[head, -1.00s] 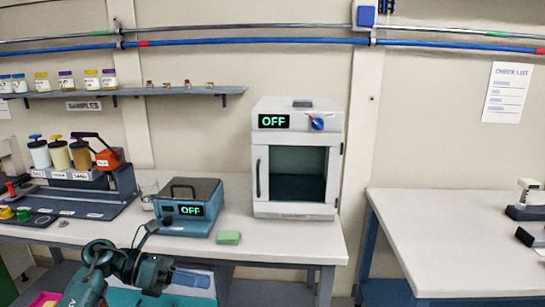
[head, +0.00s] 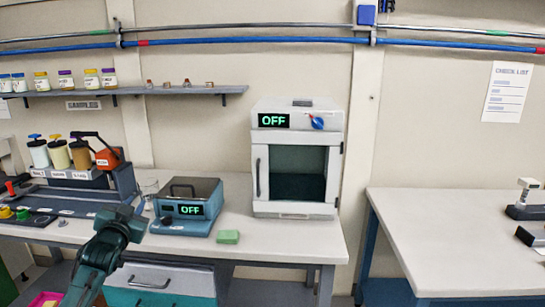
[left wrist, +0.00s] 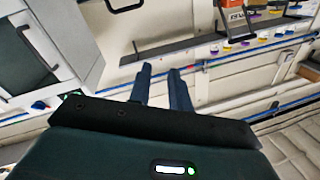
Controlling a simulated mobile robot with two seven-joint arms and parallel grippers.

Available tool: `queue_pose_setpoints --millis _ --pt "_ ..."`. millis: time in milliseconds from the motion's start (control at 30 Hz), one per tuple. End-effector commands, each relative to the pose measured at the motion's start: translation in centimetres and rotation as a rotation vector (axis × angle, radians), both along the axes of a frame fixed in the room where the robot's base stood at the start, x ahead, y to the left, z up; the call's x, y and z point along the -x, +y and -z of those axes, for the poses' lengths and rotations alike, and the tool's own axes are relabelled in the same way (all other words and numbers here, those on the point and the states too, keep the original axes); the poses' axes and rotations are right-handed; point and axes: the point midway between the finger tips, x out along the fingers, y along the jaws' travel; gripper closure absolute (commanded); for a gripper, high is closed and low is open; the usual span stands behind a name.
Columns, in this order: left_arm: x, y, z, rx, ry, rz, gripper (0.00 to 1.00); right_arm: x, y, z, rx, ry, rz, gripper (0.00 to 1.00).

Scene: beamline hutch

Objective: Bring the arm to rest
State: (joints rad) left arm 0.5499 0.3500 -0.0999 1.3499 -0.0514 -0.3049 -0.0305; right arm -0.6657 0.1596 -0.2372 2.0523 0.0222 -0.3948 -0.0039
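My left gripper (head: 139,209) is in the head view at the lower left, at the end of my raised dark teal arm. It appears in front of the bench, left of the blue hot plate; its fingertips are small there. In the left wrist view my left gripper (left wrist: 160,68) shows two dark fingers with a gap between them and nothing held. My right gripper is in neither view.
A jar rack (head: 75,174) stands left. Drawers (head: 160,279) hang below. A second table (head: 455,240) is at right.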

Motion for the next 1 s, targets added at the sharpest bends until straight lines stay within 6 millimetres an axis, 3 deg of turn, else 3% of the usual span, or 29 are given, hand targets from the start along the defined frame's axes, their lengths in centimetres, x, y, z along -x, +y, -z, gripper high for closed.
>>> queue_pose_setpoints --millis 67,100,367,467,600,800,900,1000 --pt "0.1 0.2 2.2 0.128 0.100 -0.013 0.80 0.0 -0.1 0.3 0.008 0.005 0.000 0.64" --pt "1.1 -1.0 4.3 0.114 0.119 0.005 0.80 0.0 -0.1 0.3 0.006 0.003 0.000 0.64" --pt "7.7 -6.5 13.9 0.129 0.245 0.090 0.80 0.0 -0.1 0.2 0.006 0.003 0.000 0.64" --pt "11.9 -9.2 18.1 0.151 0.312 0.130 0.80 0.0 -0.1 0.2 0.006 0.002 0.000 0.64" --pt "19.8 -13.5 23.5 0.205 0.420 0.188 0.80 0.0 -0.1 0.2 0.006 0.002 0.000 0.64" --pt "31.5 -18.4 27.5 0.309 0.562 0.242 0.80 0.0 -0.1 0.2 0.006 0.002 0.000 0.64" --pt "35.6 -19.9 28.0 0.353 0.610 0.251 0.80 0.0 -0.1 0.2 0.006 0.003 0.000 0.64" --pt "38.3 -20.8 28.1 0.383 0.643 0.255 0.80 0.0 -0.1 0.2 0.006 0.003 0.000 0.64"
